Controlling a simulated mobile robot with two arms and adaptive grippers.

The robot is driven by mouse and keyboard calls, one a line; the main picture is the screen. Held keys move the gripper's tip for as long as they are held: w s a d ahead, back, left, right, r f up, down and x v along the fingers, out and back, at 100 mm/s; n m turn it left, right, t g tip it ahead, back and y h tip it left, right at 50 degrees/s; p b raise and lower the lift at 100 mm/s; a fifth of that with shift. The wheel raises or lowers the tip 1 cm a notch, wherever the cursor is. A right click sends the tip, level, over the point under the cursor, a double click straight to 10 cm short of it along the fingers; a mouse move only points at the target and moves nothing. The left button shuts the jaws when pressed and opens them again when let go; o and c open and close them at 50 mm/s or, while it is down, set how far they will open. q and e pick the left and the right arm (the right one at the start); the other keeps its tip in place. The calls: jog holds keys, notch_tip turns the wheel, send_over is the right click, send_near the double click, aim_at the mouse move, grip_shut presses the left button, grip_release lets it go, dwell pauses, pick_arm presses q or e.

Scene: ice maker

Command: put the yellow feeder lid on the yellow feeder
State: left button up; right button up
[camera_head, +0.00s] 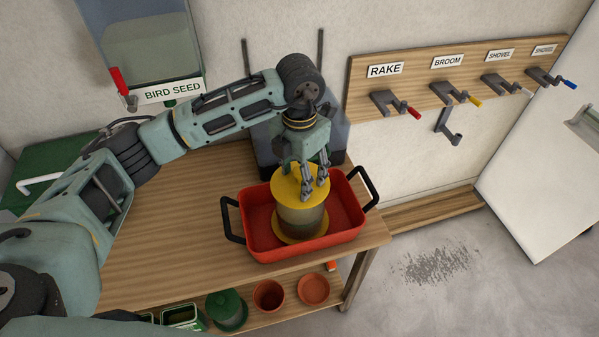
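The yellow feeder (301,220) stands upright in a red tray (262,232), with a yellow base and a see-through body. The yellow feeder lid (289,186) is a round disc at the feeder's top and looks roughly level. Whether it is fully seated I cannot tell. My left gripper (316,192) points down at the right part of the lid, its fingers overlapping the lid and the feeder's upper side. Its fingers hide part of the lid, and I cannot tell whether they grip it. My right gripper is not in view.
The tray's black handles (232,220) stick out at both sides, on a wooden table (170,240). A dark container (262,150) stands behind. A bird seed dispenser (150,50) hangs at back left. Pots (268,295) are on the lower shelf. The table's left part is clear.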

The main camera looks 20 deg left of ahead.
pick_arm(q)
jog(key=shift+f, duration=0.15)
jog(key=o, duration=1.2)
jog(key=shift+r, duration=0.25)
notch_tip(320, 180, up, 12)
jog(key=shift+f, duration=0.2)
